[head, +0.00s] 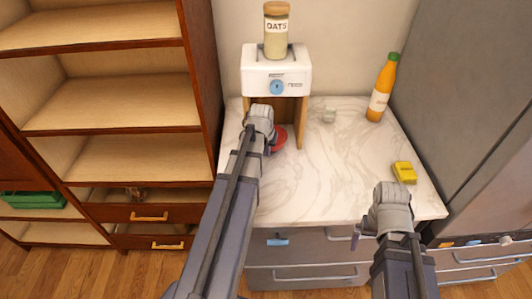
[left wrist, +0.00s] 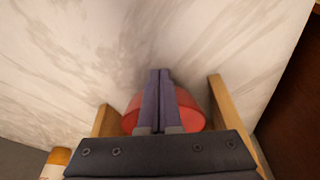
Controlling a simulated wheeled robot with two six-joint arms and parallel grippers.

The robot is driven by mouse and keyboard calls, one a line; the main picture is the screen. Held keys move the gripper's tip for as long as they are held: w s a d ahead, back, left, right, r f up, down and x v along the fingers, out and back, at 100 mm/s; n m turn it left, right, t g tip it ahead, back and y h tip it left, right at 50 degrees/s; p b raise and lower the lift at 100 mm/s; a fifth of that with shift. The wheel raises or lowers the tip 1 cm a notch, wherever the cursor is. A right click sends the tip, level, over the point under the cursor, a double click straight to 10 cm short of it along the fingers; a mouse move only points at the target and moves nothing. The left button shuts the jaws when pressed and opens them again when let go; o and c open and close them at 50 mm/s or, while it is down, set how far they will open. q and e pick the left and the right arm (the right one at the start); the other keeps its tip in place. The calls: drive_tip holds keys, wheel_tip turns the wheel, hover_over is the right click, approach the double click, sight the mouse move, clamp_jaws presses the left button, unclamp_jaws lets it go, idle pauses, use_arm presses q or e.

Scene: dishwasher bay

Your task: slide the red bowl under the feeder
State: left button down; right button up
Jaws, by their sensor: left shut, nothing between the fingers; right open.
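The red bowl (head: 281,138) sits on the marble counter at the feeder's base, partly hidden by my left arm in the head view. The feeder (head: 276,70) is a white box with a blue knob on wooden legs. In the left wrist view the bowl (left wrist: 192,118) shows between the two wooden legs (left wrist: 222,100), behind my fingers. My left gripper (left wrist: 160,74) is shut and empty, its fingers overlapping the bowl in that view; I cannot tell whether they touch it. My right gripper (head: 370,228) is open and empty at the counter's front right edge.
An oats jar (head: 276,32) stands on top of the feeder. An orange bottle (head: 381,88) stands at the back right, with a yellow item (head: 404,172) nearer the front. The counter's middle is clear.

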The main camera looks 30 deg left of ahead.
use_arm(q)
drive_tip(key=w, duration=0.2)
drive_tip(key=w+a, duration=0.1)
drive_tip(key=w, duration=0.1)
drive_tip(key=shift+w+a, duration=0.15)
drive_tip(key=shift+w, duration=0.1)
drive_tip(key=shift+s, duration=0.15)
drive_tip(key=shift+s, duration=0.15)
drive_tip(key=shift+s+d, duration=0.2)
drive_tip(key=shift+s, duration=0.05)
drive_tip(key=s, duration=0.1)
drive_tip(key=s+d, duration=0.1)
drive_tip(key=s, duration=0.1)
drive_tip(key=shift+s, duration=0.25)
drive_tip(key=a+p+v, duration=0.1)
drive_tip(key=p+v, duration=0.8)
drive_tip(key=v, duration=0.1)
drive_tip(key=shift+w+d+p, duration=0.2)
drive_tip(key=shift+d+p, duration=0.15)
drive_tip(key=shift+d, duration=0.1)
